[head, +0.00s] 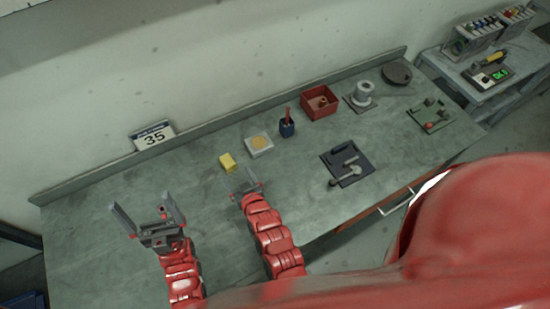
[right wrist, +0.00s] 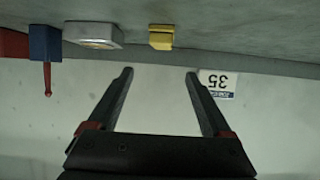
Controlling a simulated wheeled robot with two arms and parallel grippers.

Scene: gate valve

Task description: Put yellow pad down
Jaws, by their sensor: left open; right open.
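The yellow pad (head: 227,162) rests on the grey workbench (head: 100,212), left of the white box with a round tan top (head: 259,145). It also shows in the right wrist view (right wrist: 161,37), beyond the fingertips and apart from them. My right gripper (head: 247,182) is open and empty, just in front of and to the right of the pad in the head view. In the right wrist view its two fingers (right wrist: 158,73) are spread with nothing between them. My left gripper (head: 142,204) is open and empty over the left part of the bench.
A blue cup with a red tool (head: 287,127), a red bin (head: 320,102) and a flanged grey part (head: 363,93) stand to the right. A dark tool tray (head: 347,165) lies nearer the front. A "35" sign (head: 153,135) stands at the back. The left bench is mostly clear.

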